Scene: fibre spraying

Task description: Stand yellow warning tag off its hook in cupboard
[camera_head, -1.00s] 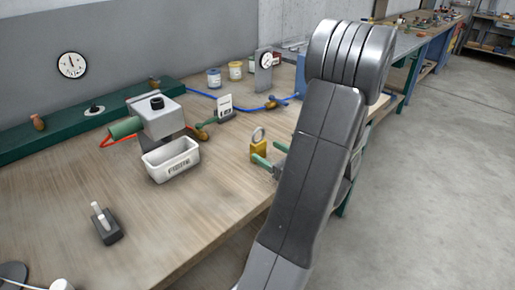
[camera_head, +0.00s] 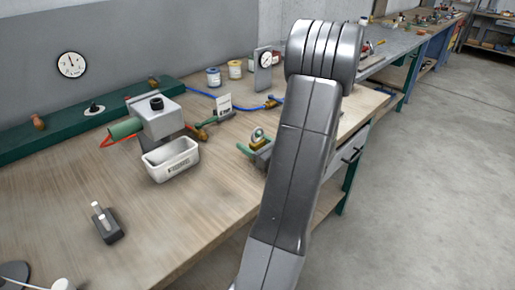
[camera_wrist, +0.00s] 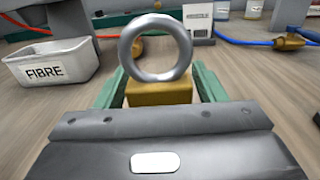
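A yellow block with a metal ring standing on top (camera_wrist: 160,92) is on the workbench in the wrist view; it also shows near the bench's front edge in the head view (camera_head: 258,140). I cannot tell if it is the warning tag. My gripper (camera_wrist: 161,84) has its green fingers on both sides of the block, very close to its sides. Whether they press on it is not clear. In the head view my gripper (camera_head: 255,147) is partly hidden by my arm. No hook or cupboard is clearly seen.
A white bin marked FIBRE (camera_head: 171,160) stands left of the block, before a grey device with a green nozzle (camera_head: 155,118). A small card stand (camera_head: 224,106), a blue hose (camera_head: 203,95) and jars (camera_head: 235,70) lie behind. The front left bench holds a dark switch box (camera_head: 106,223).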

